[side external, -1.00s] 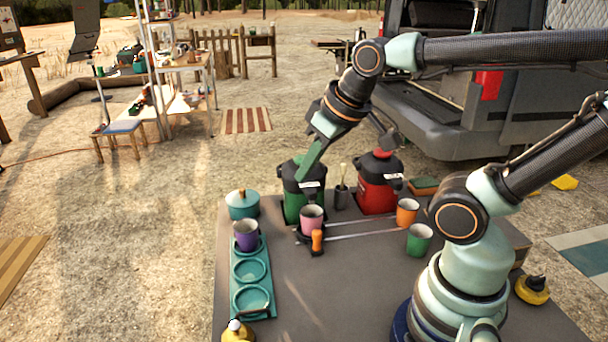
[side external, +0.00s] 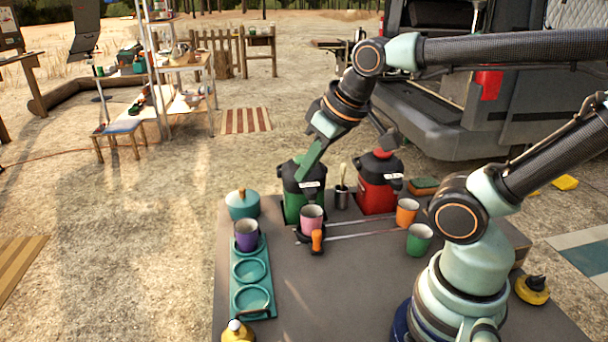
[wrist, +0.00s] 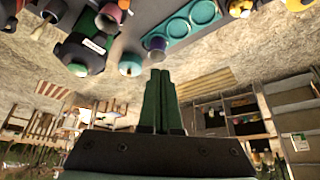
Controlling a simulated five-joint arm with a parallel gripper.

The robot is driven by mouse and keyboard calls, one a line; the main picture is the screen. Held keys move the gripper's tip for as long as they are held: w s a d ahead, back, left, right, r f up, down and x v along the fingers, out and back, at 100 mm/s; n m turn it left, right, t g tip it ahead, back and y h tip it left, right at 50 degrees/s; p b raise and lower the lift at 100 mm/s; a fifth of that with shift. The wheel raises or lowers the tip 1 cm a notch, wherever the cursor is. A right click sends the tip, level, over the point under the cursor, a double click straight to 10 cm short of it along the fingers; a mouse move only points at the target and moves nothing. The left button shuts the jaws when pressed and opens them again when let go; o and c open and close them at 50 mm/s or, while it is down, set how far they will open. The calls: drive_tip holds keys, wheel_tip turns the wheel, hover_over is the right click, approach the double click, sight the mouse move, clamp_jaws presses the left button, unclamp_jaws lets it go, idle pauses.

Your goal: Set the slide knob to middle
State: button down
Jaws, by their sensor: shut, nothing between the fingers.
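The orange slide knob (side external: 317,240) stands upright at the left end of two thin metal rails (side external: 362,230). It is on a dark carriage that carries a pink cup (side external: 312,215). My gripper (side external: 301,178) is shut and empty. In the side view its green fingers reach down in front of the green-and-black dispenser, above and apart from the knob. In the wrist view the shut fingers (wrist: 160,74) point over sandy ground, and the pink cup (wrist: 110,18) shows at upper left.
A purple cup (side external: 246,236) stands on the teal three-ring tray (side external: 273,300). The green dispenser (side external: 292,205) and red dispenser (side external: 376,192) stand behind the rails. An orange cup (side external: 407,211) and green cup (side external: 419,240) stand near the rails' right end. The table front is clear.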

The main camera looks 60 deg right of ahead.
drive_tip(key=c, duration=1)
unclamp_jaws()
drive_tip(key=o, duration=0.4)
drive_tip(key=shift+w+d+f, duration=0.2)
drive_tip(key=shift+f, duration=0.05)
drive_tip(key=m+g, duration=0.6)
drive_tip(key=m, duration=0.1)
hover_over(317, 232)
wheel_tip(317, 232, down, 11)
wheel_tip(317, 232, down, 12)
drive_tip(key=shift+f, duration=0.1)
clamp_jaws()
